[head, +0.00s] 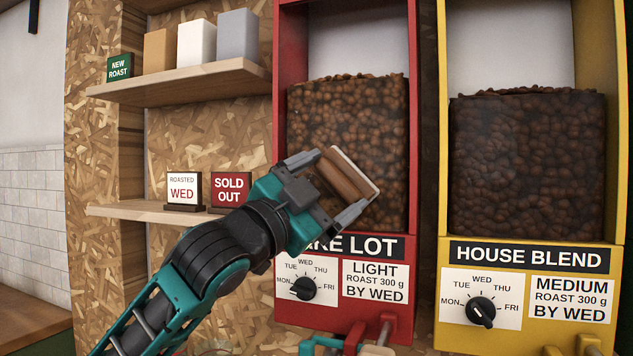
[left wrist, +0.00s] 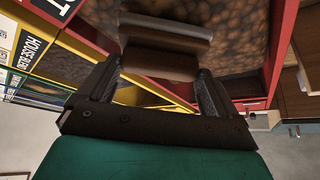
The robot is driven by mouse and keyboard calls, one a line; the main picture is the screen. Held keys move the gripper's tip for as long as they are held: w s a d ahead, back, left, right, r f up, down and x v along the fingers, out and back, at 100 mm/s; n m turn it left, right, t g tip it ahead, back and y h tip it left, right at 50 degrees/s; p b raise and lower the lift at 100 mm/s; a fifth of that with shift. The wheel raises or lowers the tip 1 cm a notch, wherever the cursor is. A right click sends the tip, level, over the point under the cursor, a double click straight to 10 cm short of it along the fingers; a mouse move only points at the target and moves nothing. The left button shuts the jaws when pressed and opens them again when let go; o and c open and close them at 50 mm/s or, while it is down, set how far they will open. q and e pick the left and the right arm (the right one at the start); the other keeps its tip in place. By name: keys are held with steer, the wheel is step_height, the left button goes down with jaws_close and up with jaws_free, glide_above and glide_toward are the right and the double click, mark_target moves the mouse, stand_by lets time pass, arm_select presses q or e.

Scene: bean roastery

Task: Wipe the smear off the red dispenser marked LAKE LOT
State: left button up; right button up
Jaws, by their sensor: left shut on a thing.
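The red dispenser (head: 425,130) stands in the middle of the head view, its clear window full of brown beans. Its label (head: 370,246) is partly covered by my left gripper and shows only the end of LAKE LOT. My left gripper (head: 345,187) is shut on a brown wiping block (head: 342,175) with a pale edge, held tilted in front of the lower window. Whether the block touches the window I cannot tell. The block (left wrist: 165,50) also shows between the fingers in the left wrist view. I cannot make out a smear; part of the window is hidden. My right gripper is not in view.
A yellow HOUSE BLEND dispenser (head: 617,150) stands to the right. Left are two wooden shelves (head: 180,82) with bags and small signs, including a SOLD OUT sign (head: 231,188). A dial (head: 304,288) and red lever (head: 354,337) project below the red window.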

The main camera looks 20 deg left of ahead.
arm_select(q)
steer(key=shift+w+d, duration=0.15)
steer(key=shift+d, duration=2.55)
steer(key=shift+c, duration=0.4)
steer(key=shift+d+f, duration=0.1)
steer(key=shift+d, duration=0.15)
steer(key=shift+c, duration=0.9)
steer(key=shift+s, duration=0.25)
steer(key=shift+s+d, duration=0.35)
steer(key=shift+s, duration=0.2)
steer(key=shift+c, duration=1)
steer(key=shift+s, duration=2.2)
steer(key=shift+s, duration=1.5)
